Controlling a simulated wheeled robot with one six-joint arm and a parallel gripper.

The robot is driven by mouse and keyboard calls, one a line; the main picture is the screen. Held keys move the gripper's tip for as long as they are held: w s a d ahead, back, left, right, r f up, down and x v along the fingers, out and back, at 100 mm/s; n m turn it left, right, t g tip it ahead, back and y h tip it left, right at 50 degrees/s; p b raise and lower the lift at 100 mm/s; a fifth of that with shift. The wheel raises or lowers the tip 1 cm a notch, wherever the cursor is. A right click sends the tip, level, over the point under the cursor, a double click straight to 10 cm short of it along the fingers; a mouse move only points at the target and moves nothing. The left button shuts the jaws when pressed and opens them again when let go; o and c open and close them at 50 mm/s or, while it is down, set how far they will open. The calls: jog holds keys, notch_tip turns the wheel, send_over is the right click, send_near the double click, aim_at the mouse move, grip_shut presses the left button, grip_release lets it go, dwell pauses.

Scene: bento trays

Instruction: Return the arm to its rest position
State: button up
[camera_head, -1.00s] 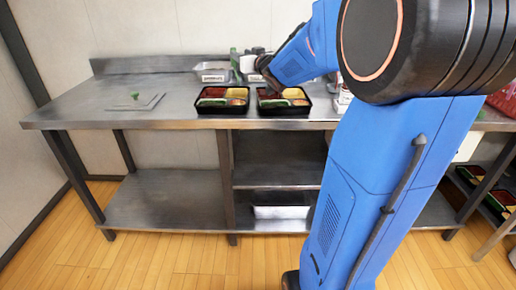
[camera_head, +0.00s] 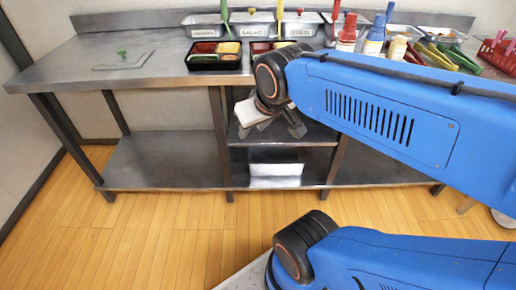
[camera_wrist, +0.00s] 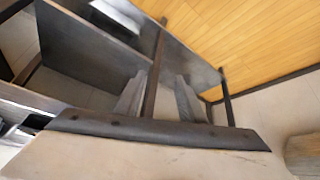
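My blue arm (camera_head: 385,105) reaches in from the right in the head view, folded in front of the counter. My gripper (camera_head: 272,128) hangs below the wrist, in front of the counter's lower shelves. In the wrist view my gripper (camera_wrist: 158,98) has its two fingers apart with nothing between them. It is clear of the trays. The left bento tray (camera_head: 214,63) sits filled on the counter. The right bento tray (camera_head: 247,62) is beside it, partly hidden by my wrist.
The steel counter (camera_head: 130,75) has bare room at left, with thin sheets (camera_head: 122,60) on it. Labelled containers (camera_head: 250,30) line the back. Bottles (camera_head: 346,40), a green tray (camera_head: 436,60) and a red basket (camera_head: 497,55) stand at right. Wooden floor (camera_head: 150,230) lies in front.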

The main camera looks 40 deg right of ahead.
jog(key=s+a+f+g, duration=0.1)
jog(key=s+a+f, duration=0.1)
jog(key=s, duration=0.3)
jog(key=shift+s+a+f+n+y, duration=0.2)
jog(key=shift+s+f+n+y, duration=0.05)
jog(key=shift+n+y, duration=0.15)
jog(key=shift+d, duration=0.1)
jog(key=shift+c, duration=0.6)
